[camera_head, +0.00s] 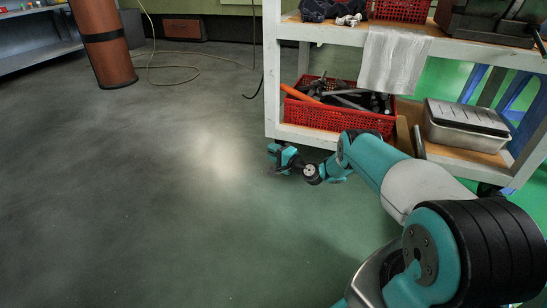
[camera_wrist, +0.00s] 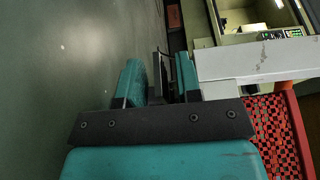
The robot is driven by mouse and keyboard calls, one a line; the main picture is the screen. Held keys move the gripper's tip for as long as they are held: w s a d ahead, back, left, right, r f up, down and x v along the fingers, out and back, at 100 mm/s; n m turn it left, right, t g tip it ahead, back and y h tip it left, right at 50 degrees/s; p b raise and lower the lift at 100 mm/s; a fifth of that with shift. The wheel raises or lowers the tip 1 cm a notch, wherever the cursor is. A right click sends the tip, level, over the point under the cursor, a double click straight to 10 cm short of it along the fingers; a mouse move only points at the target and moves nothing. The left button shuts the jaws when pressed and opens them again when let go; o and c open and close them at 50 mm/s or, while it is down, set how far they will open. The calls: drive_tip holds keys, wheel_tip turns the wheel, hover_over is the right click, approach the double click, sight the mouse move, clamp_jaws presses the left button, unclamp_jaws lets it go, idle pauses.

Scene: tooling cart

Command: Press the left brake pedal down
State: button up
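The tooling cart has a white frame (camera_head: 271,75) and stands at the right in the head view. I cannot make out the left brake pedal in either view; the foot of the cart's near left post is largely hidden behind my gripper and wrist. My gripper (camera_head: 281,157) is low, just in front of that corner, below the bottom shelf. In the wrist view the two teal fingers of my gripper (camera_wrist: 160,80) stand apart, with dark shapes between them that I cannot identify. The gripper seems to hold nothing. The white frame is close beside its right finger.
A red basket of tools (camera_head: 335,115) and a metal box (camera_head: 465,126) sit on the cart's lower shelf. A grey cloth (camera_head: 394,60) hangs from the upper shelf. A brown cylinder (camera_head: 103,45) stands far left, near a loose cable (camera_head: 175,67). The floor left of the cart is clear.

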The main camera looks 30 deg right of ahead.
drive_tip(key=shift+w, duration=0.1)
clamp_jaws()
drive_tip(key=shift+f+n+b, duration=0.5)
drive_tip(key=shift+n+b, duration=0.1)
drive_tip(key=shift+b, duration=0.15)
drive_tip(key=shift+n+t+y, duration=0.3)
drive_tip(key=shift+n, duration=0.2)
drive_tip(key=shift+w+d+f+n+t+y, duration=0.15)
drive_tip(key=shift+f+n+t, duration=0.1)
drive_tip(key=shift+n, duration=0.4)
drive_tip(key=shift+s+f+n+t+y, duration=0.15)
drive_tip(key=shift+n+t, duration=0.1)
drive_tip(key=shift+n, duration=0.4)
drive_tip(key=shift+w, duration=0.1)
unclamp_jaws()
drive_tip(key=shift+r, duration=0.1)
